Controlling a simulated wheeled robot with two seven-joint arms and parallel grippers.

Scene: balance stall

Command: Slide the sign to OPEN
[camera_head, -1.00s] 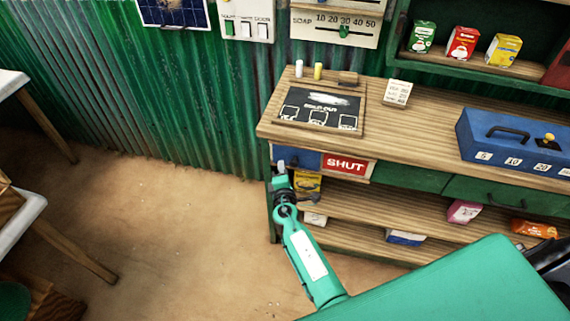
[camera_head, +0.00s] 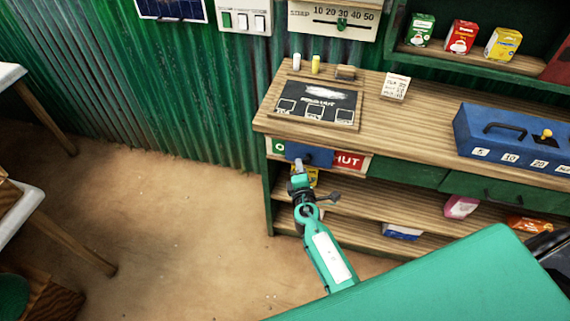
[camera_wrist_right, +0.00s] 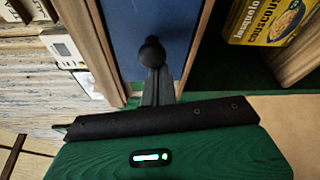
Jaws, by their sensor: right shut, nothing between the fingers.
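The sign is on the counter's front edge. Its blue sliding panel (camera_head: 318,154) covers the middle. A green part with a white "O" (camera_head: 279,147) shows at its left, and a red part reading "HUT" (camera_head: 351,161) shows at its right. My right gripper (camera_head: 299,167) is shut and empty at the panel's front, towards its left side. In the right wrist view the blue panel (camera_wrist_right: 183,22) has a dark round knob (camera_wrist_right: 151,51). The shut fingertips (camera_wrist_right: 154,75) are right at the knob; whether they touch is unclear. My left gripper is out of view.
The wooden counter (camera_head: 430,130) holds a chalkboard (camera_head: 318,105), a price card (camera_head: 395,87) and a blue cash box (camera_head: 510,137). Shelves with packets are below the sign, including a yellow box (camera_wrist_right: 275,20). The floor to the left (camera_head: 170,220) is clear.

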